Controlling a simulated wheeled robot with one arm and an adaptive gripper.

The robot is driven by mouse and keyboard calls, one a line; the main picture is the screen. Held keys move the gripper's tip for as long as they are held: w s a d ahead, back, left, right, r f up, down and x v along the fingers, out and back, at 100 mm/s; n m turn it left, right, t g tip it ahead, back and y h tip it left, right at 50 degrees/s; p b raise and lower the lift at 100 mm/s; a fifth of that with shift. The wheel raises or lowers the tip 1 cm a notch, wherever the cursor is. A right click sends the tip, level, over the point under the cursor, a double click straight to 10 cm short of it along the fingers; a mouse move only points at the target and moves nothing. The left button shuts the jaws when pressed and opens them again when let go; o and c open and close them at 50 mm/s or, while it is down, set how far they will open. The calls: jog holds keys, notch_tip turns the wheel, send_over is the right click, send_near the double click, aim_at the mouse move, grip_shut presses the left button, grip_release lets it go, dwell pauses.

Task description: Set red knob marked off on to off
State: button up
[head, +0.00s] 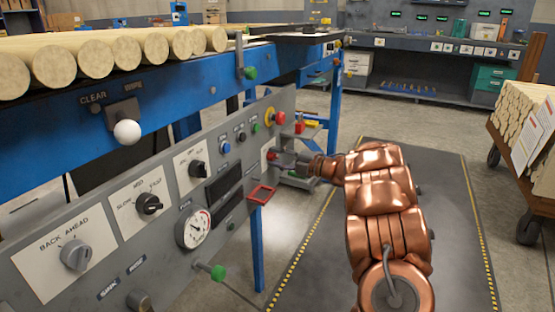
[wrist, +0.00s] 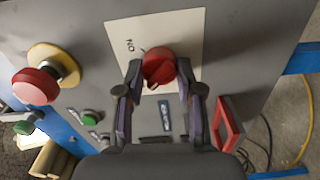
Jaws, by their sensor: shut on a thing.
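The red knob (wrist: 158,68) sits on a white plate (wrist: 188,28) on the grey panel in the wrist view. The word ON shows upside down on the plate, up and left of the knob; I cannot see the OFF mark. My gripper (wrist: 159,72) is shut on the red knob, one finger on each side. I cannot tell for sure which way the knob points. In the head view, my gripper (head: 282,158) reaches the far end of the panel and mostly hides the knob.
A red mushroom button on a yellow collar (wrist: 50,70) and a green button (wrist: 90,117) are left of my fingers. A red frame (wrist: 226,122) is close on the right. The panel (head: 165,225) carries other switches and a gauge (head: 193,229). Open floor lies right of it.

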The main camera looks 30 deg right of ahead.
jog(key=shift+a, duration=0.1)
jog(key=o, duration=1.1)
jog(key=shift+o, duration=0.2)
jog(key=shift+s, duration=0.1)
jog(key=v, duration=1.2)
